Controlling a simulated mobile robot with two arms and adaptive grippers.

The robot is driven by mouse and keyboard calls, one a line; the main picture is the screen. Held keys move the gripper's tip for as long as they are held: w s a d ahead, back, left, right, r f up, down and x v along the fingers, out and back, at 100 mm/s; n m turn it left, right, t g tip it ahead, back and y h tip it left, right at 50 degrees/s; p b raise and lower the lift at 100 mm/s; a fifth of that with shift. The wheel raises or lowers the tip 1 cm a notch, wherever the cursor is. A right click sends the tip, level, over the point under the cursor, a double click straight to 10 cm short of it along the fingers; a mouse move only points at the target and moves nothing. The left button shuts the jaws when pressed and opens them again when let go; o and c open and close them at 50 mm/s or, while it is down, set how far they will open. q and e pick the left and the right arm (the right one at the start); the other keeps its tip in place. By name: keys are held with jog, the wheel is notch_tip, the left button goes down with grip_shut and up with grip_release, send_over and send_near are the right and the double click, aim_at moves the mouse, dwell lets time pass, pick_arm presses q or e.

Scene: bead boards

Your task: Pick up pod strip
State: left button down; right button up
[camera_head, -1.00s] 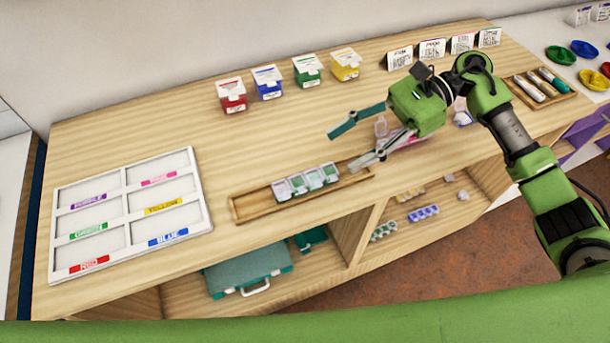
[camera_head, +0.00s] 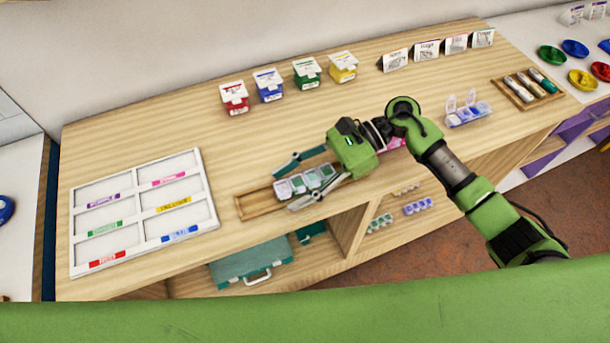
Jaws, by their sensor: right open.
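The pod strip (camera_head: 299,185), a row of several small lidded compartments with green and purple showing, lies in a shallow wooden tray (camera_head: 257,205) near the table's front edge. My right gripper (camera_head: 283,189) is open, reaching in from the right. One finger is on the far side of the strip and the other on the near side, so the strip lies between them. I cannot tell whether the fingers touch it. The palm is close to the strip's right end and covers the right part of the tray. My left gripper is not in view.
A white sorting board (camera_head: 211,205) with colour labels lies at left. Red, blue, green and yellow boxes (camera_head: 307,73) and white cards (camera_head: 426,50) stand behind. An open pod strip (camera_head: 468,112) and a pen tray (camera_head: 530,90) are at right. More strips (camera_head: 418,207) lie on the lower shelf.

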jog(key=shift+s+a+f, duration=0.1)
jog(key=shift+a+f, duration=0.1)
jog(key=shift+a, duration=0.1)
jog(key=c, duration=1.2)
jog(key=shift+r, duration=0.1)
jog(key=shift+r+b, duration=0.5)
jog(key=s+r+b, duration=0.4)
jog(key=s+r, duration=0.8)
jog(key=s, duration=0.2)
notch_tip(320, 180, up, 8)
jog(key=p, duration=0.3)
jog(key=shift+p, duration=0.35)
